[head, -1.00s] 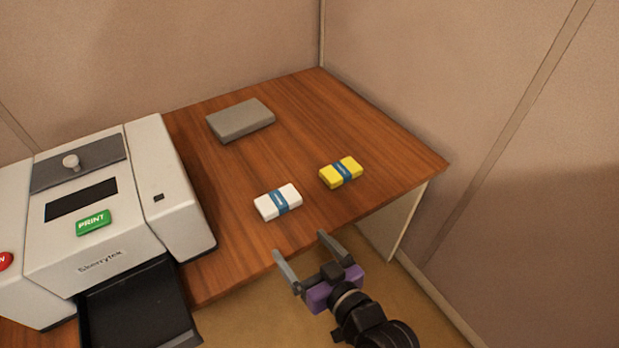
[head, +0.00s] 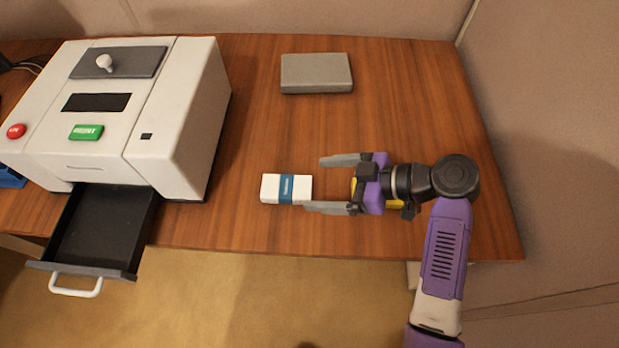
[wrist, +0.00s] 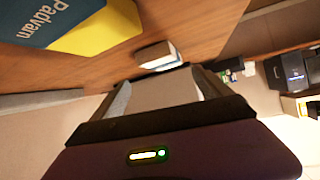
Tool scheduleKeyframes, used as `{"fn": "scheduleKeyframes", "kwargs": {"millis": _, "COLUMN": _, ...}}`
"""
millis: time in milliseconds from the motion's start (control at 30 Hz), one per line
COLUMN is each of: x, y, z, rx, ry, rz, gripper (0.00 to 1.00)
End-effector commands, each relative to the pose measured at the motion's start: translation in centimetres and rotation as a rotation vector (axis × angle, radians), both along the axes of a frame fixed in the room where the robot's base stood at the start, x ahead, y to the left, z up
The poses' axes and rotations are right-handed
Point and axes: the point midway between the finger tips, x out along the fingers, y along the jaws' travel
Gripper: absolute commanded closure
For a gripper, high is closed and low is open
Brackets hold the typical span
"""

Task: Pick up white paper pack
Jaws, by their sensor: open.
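The white paper pack (head: 271,188) with a blue band lies flat on the wooden table (head: 270,130), right of the printer. It also shows in the wrist view (wrist: 158,57), ahead of the fingers. My gripper (head: 318,184) is open and empty, its fingers pointing left toward the pack. In the head view the lower fingertip overlaps the pack's right end; I cannot tell whether they touch. A yellow pack (head: 398,206) lies mostly hidden beneath my gripper; it is large and close in the wrist view (wrist: 105,30).
A printer (head: 180,110) with an open black tray (head: 100,225) stands at the left. A grey block (head: 316,73) lies at the back of the table. The table's front edge runs just below the packs. A partition wall (head: 555,130) stands at the right.

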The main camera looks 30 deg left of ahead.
Motion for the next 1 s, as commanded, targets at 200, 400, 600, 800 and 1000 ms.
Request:
{"fn": "scheduleKeyframes", "kwargs": {"millis": 200, "x": -1.0, "y": 0.3, "z": -0.5, "rx": 0.007, "ry": -0.039, "rz": 0.061, "gripper": 0.12}}
{"fn": "scheduleKeyframes", "kwargs": {"millis": 400, "x": -1.6, "y": 2.0, "z": -1.4, "rx": 0.006, "ry": -0.041, "rz": 0.058, "gripper": 0.12}}
{"fn": "scheduleKeyframes", "kwargs": {"millis": 600, "x": -2.2, "y": 4.4, "z": -2.4, "rx": 0.005, "ry": -0.040, "rz": 0.059, "gripper": 0.12}}
{"fn": "scheduleKeyframes", "kwargs": {"millis": 800, "x": -2.8, "y": 6.1, "z": -3.5, "rx": 0.005, "ry": -0.039, "rz": 0.056, "gripper": 0.12}}
{"fn": "scheduleKeyframes", "kwargs": {"millis": 1000, "x": -2.8, "y": 6.3, "z": -3.7, "rx": 0.007, "ry": -0.041, "rz": 0.054, "gripper": 0.12}}
